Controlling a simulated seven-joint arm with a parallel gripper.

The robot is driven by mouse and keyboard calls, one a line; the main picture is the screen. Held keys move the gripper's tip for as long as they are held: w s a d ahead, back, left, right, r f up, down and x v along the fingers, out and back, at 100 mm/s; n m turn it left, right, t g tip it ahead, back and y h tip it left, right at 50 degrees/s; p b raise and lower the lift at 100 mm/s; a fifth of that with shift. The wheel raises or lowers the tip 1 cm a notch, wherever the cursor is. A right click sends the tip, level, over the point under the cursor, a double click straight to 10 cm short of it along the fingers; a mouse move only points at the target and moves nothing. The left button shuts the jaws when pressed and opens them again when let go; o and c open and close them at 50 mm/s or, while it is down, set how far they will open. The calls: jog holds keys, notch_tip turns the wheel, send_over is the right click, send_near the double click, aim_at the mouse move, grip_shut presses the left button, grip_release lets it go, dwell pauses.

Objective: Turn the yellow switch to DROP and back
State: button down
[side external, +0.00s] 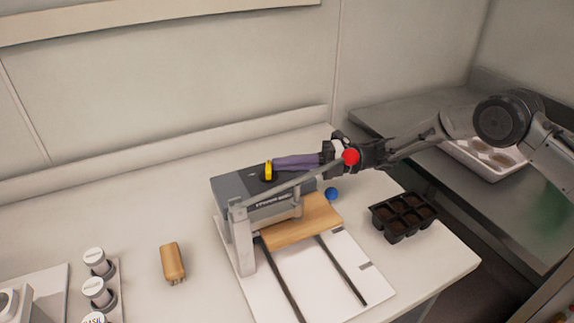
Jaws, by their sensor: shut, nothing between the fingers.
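The yellow switch (268,170) stands upright on the top of a grey box-shaped machine (231,188). The DROP marking is too small to read. My gripper (278,162) comes in from the right with long purple-grey fingers. The fingers are shut and empty, lying level above the machine's top. Their tips are close beside the switch on its right; I cannot tell whether they touch it.
A metal arm with a red knob (351,157) crosses the machine's front. A wooden block (305,222) sits on white board rails (335,290). Around are a blue ball (332,194), black seedling tray (404,214), wooden-handled tool (172,262) and white-capped jars (95,260).

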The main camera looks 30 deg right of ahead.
jog(key=n+g, duration=0.1)
jog(key=g, duration=0.1)
jog(key=w+n+g, duration=0.1)
jog(key=shift+g+y, duration=0.4)
jog(key=shift+w+a, duration=0.7)
jog(key=shift+w, duration=0.35)
jog(key=shift+w+a+n+g, duration=0.2)
jog(key=shift+n+g, duration=0.7)
jog(key=shift+g, duration=0.2)
